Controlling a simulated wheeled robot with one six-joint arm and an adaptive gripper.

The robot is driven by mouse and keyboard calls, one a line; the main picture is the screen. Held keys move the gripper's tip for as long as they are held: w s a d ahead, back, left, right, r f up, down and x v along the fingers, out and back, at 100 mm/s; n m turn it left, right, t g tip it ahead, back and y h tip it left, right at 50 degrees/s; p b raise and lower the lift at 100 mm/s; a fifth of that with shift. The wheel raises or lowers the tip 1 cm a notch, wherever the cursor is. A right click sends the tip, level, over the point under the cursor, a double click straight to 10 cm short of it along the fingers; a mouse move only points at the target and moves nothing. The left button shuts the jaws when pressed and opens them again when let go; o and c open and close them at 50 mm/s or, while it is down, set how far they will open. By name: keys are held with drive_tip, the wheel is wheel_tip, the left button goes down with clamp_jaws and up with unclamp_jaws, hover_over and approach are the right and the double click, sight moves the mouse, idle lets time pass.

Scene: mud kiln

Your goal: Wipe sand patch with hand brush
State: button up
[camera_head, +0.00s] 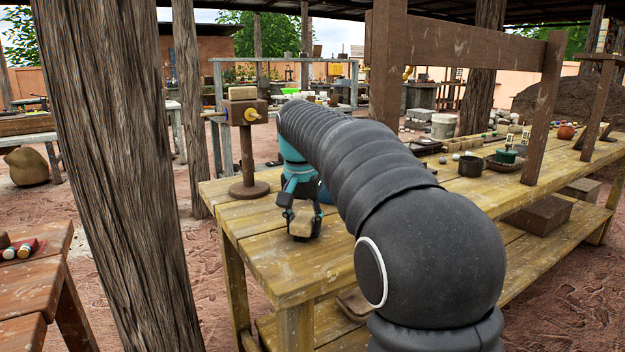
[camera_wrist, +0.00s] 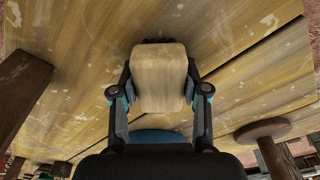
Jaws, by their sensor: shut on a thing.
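My gripper (camera_head: 300,200) is at the near left end of the long wooden table (camera_head: 262,222). It is shut on the hand brush (camera_head: 301,223), a pale wooden block. In the wrist view the brush (camera_wrist: 160,75) sits between the two fingers of my gripper (camera_wrist: 160,95), with dark bristles showing at its far edge. The brush is over the tabletop, low down; I cannot tell whether the bristles touch it. Pale specks and smears lie on the boards around it. I cannot make out a distinct sand patch; the brush and my arm hide part of the table.
A wooden stand (camera_head: 246,150) with a round base is on the table just left of my gripper. A thick wooden post (camera_head: 125,170) rises at the left front. A lower shelf holds blocks.

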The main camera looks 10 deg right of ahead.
drive_tip(key=shift+w+d, duration=0.2)
drive_tip(key=shift+d, duration=0.4)
drive_tip(key=shift+w+d, duration=0.15)
drive_tip(key=shift+d, duration=0.45)
drive_tip(key=shift+w+d+r, duration=0.1)
drive_tip(key=shift+d+r, duration=0.05)
wheel_tip(320, 180, up, 4)
drive_tip(key=shift+r, duration=2.05)
